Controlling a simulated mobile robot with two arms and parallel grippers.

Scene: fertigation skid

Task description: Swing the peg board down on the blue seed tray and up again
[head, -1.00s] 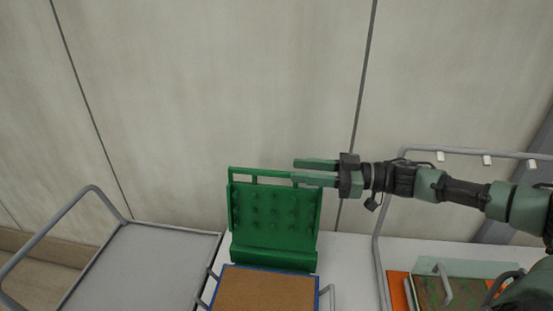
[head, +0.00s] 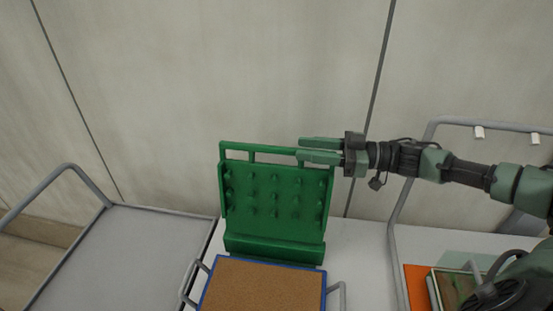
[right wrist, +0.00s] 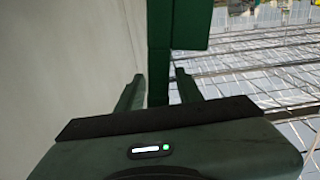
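The green peg board (head: 275,195) stands upright at the back edge of the blue seed tray (head: 322,290), its pegs facing me and a rail (head: 236,146) along its top. The tray lies below in front, filled with brown soil (head: 262,288). My right gripper (head: 308,149) reaches in from the right at the board's top right corner. Its fingers are apart. In the right wrist view, a green bar of the board (right wrist: 158,60) shows between the two fingers, with a gap seen on each side. My left gripper is not in view.
A grey cart top with a tube handle (head: 130,250) stands at the left. Grey handles (head: 190,280) flank the seed tray on the white table (head: 355,260). At the right are a grey tube frame (head: 392,235) and an orange item (head: 417,285). A wall is behind.

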